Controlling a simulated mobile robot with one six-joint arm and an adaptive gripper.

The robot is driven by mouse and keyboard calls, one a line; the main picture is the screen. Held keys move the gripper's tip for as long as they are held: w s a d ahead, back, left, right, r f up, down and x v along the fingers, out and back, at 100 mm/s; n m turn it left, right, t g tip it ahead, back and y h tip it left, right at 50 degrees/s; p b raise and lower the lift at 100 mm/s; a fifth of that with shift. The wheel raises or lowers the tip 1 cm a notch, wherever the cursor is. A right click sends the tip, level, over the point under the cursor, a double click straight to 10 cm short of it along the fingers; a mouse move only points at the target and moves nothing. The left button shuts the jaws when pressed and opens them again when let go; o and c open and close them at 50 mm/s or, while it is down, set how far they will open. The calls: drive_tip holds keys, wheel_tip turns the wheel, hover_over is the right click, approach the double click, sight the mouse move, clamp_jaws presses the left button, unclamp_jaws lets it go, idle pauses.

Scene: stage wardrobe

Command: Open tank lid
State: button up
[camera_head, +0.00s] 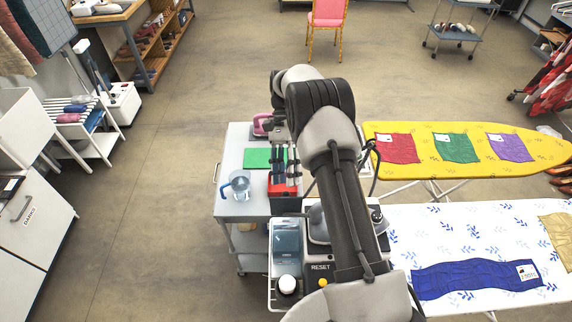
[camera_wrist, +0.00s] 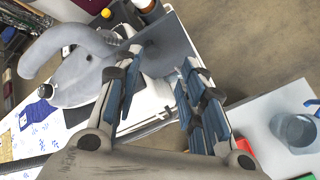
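The steam station with the RESET label (camera_head: 320,267) stands below my arm in the head view. At its left side is a clear bluish tank (camera_head: 286,240) with a white round cap (camera_head: 287,285) in front. My arm hides part of the station, and I cannot tell whether the tank lid is shut. My gripper (camera_head: 285,172) is over the cart, beyond the tank in the head view. In the wrist view my gripper (camera_wrist: 160,98) has its fingers apart, with nothing held between them. A grey iron (camera_wrist: 85,75) lies left of the fingers there.
A clear jug with a blue handle (camera_head: 240,185), a green pad (camera_head: 258,158) and a red box (camera_head: 281,186) are on the white cart (camera_head: 231,207). A white patterned ironing board (camera_head: 430,235) and a yellow one (camera_head: 465,165) stand right.

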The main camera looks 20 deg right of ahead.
drive_tip(key=shift+v, duration=2.1)
